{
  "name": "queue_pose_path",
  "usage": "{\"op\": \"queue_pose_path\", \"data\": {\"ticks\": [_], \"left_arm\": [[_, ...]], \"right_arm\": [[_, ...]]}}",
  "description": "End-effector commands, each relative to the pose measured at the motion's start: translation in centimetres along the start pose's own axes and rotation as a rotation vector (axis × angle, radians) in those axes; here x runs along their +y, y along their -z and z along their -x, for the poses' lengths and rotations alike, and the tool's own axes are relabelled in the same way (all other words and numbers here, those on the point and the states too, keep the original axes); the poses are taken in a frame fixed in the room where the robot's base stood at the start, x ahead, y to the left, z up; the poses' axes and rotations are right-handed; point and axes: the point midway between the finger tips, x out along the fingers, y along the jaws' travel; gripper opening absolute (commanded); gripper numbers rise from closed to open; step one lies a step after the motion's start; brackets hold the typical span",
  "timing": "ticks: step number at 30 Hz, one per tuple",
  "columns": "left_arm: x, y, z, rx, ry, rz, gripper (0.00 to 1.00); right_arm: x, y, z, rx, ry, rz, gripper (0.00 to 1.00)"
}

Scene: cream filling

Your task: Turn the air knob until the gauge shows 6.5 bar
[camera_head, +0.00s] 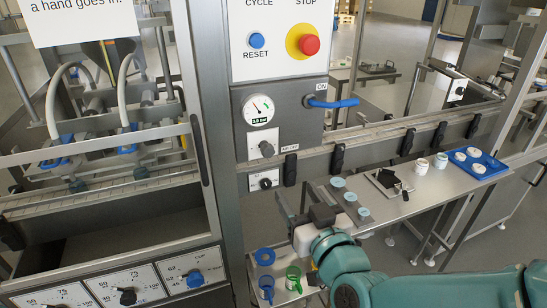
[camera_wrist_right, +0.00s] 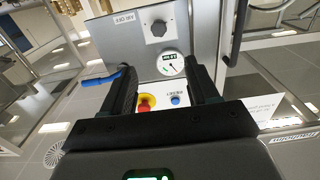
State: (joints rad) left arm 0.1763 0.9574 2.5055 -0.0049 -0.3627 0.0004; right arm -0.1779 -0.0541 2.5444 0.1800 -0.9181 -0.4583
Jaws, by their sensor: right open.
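The round white pressure gauge (camera_head: 260,110) is on the grey front of the machine column. Its small digital readout is too small to read surely; it looks like 3.8 bar. The air knob (camera_head: 267,148), dark on a pale plate, is just below it, by an AIR OFF label. My right gripper (camera_head: 292,196) is open and empty, below and right of the knob, apart from it. In the right wrist view, which looks upside down, the knob (camera_wrist_right: 159,28) and the gauge (camera_wrist_right: 171,65) appear beyond the open jaws (camera_wrist_right: 163,68). My left gripper is not in view.
A second knob (camera_head: 265,183) is below the air knob. A blue lever (camera_head: 332,102), a red stop button (camera_head: 309,44) and a blue reset button (camera_head: 256,40) are nearby. A rail with black clamps crosses right of the column. A bench (camera_head: 430,190) holds cups and a blue tray (camera_head: 486,160).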

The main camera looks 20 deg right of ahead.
Motion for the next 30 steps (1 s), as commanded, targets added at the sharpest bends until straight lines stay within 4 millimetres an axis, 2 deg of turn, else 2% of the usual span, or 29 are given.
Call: {"op": "queue_pose_path", "data": {"ticks": [3,12,18,24,30], "left_arm": [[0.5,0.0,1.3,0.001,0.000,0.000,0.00],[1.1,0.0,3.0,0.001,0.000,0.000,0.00],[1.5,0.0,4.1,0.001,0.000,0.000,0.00],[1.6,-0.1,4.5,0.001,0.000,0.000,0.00],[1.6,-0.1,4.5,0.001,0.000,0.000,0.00]], "right_arm": [[0.0,0.3,-1.9,-0.007,0.000,0.001,0.59],[0.2,0.2,-9.3,-0.006,-0.002,0.000,0.59],[0.4,0.1,-13.4,-0.005,-0.002,0.000,0.59],[0.5,0.0,-15.5,-0.004,-0.002,-0.001,0.59],[0.5,-0.1,-15.9,-0.003,-0.002,-0.001,0.59]]}}
